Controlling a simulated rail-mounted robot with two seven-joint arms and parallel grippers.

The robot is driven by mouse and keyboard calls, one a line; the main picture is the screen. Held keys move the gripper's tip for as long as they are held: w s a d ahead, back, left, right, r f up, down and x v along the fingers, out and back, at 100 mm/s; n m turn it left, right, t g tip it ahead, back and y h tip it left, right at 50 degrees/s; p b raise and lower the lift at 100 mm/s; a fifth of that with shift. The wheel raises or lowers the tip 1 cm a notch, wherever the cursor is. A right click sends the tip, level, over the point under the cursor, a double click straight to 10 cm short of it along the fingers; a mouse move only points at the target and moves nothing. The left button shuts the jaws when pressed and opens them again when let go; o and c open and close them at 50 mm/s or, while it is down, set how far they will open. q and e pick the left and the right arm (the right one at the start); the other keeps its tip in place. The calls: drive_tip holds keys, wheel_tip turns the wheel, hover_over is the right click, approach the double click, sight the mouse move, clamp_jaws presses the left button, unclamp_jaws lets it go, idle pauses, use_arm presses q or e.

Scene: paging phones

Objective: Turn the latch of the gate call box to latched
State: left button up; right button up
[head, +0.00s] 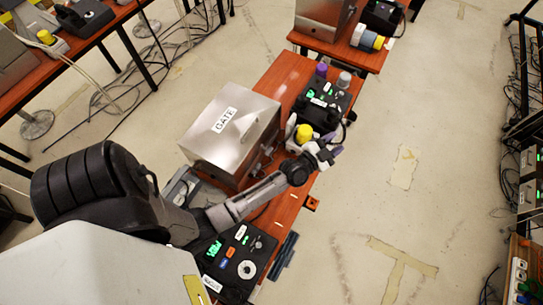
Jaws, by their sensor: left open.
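The gate call box (205,145) is a silver metal box with a white GATE label on its sloped top. It stands on a narrow red-brown table. Small dark fittings (266,151) show on its right-hand side; I cannot tell which is the latch or how it is turned. My left arm reaches in from the left, passing in front of the box's near side. My left gripper (324,157) is open and empty, just right of the box, over the table's right edge, apart from the fittings. My right gripper is not in view.
A black phone unit (320,112) with green displays and a yellow-topped item (304,133) stand right of the box, close to my gripper. Another black unit with a dial (247,269) sits at the table's near end. Open floor (430,170) lies to the right.

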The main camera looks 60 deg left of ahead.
use_arm(q)
drive_tip(key=w+a+f+n+g+y+b, duration=0.3)
drive_tip(key=a+f+n+y+b, duration=0.3)
drive_tip(key=a+y, duration=0.4)
drive_tip(key=n+g+y+b, duration=0.3)
drive_tip(key=n+g+b, duration=0.5)
drive_tip(key=g, duration=1.7)
approach(269, 151)
drive_tip(key=shift+s+a+f+m+p, duration=0.1)
drive_tip(key=shift+s+a+m, duration=0.3)
drive_tip(key=shift+s+a, duration=0.75)
drive_tip(key=shift+s+a+f+m+p, duration=0.1)
drive_tip(key=shift+s+a+m, duration=0.4)
drive_tip(key=shift+a, duration=1.15)
drive_tip(key=shift+s+a+f+m+p, duration=0.1)
drive_tip(key=shift+s+a+m, duration=0.2)
drive_tip(key=shift+s+a, duration=0.9)
drive_tip(key=shift+w+a, duration=0.25)
drive_tip(key=shift+w, duration=0.05)
drive_tip(key=shift+c, duration=0.2)
clamp_jaws()
